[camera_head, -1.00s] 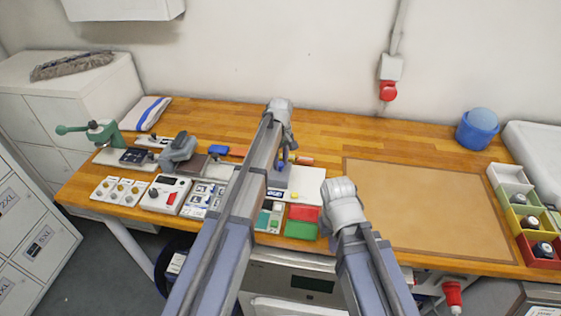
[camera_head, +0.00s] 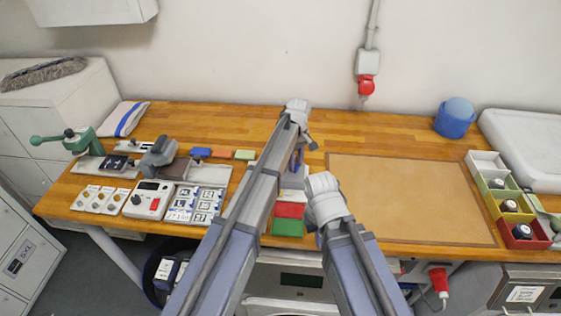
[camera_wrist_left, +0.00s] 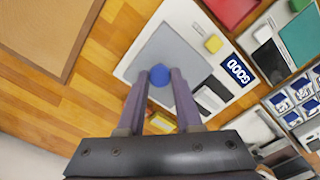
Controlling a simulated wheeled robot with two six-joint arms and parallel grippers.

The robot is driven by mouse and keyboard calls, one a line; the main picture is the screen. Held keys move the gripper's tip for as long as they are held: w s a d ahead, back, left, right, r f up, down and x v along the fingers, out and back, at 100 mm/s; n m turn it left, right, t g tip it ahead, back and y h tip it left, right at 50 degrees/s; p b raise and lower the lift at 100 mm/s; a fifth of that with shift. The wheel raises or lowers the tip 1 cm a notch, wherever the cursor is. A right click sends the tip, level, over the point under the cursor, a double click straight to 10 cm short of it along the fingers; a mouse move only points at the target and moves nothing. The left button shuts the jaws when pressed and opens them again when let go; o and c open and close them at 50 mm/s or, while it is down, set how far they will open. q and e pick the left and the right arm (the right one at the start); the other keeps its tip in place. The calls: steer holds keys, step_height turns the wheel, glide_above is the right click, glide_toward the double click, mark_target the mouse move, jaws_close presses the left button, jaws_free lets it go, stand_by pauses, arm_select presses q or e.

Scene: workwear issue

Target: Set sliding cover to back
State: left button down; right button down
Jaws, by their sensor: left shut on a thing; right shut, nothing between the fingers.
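The sliding cover (camera_wrist_left: 165,55) is a grey plate on a white board (camera_wrist_left: 133,70), seen in the left wrist view. A round blue knob (camera_wrist_left: 160,73) stands on it. My left gripper (camera_wrist_left: 160,82) is shut on this knob, with one finger on each side.
A brown mat (camera_head: 405,198) lies right of the board. Red (camera_head: 289,210) and green (camera_head: 287,227) pads lie in front. A control box (camera_head: 150,200) and a green-handled press (camera_head: 75,140) stand left. Coloured bins (camera_head: 505,205) stand far right.

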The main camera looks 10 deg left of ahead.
arm_select(q)
steer(key=shift+d, duration=0.2)
steer(key=c, duration=0.6)
jaws_free()
steer(key=shift+d, duration=0.1)
step_height(320, 180, up, 8)
steer(key=p, duration=0.8)
steer(key=shift+f, duration=0.1)
steer(key=s+a+f+m+b, duration=0.1)
steer(key=s+m, duration=0.3)
steer(key=s, duration=0.6)
steer(key=s+a+f+m+b, duration=0.1)
steer(key=s+f+m+b, duration=0.3)
steer(key=s, duration=0.5)
steer(key=s+a+f+m+y+b, duration=0.1)
steer(key=s+f+m+b, duration=0.2)
steer(key=s, duration=0.7)
steer(key=shift+s+a+m, duration=0.35)
steer(key=shift+a+m, duration=0.05)
steer(key=shift+m, duration=0.5)
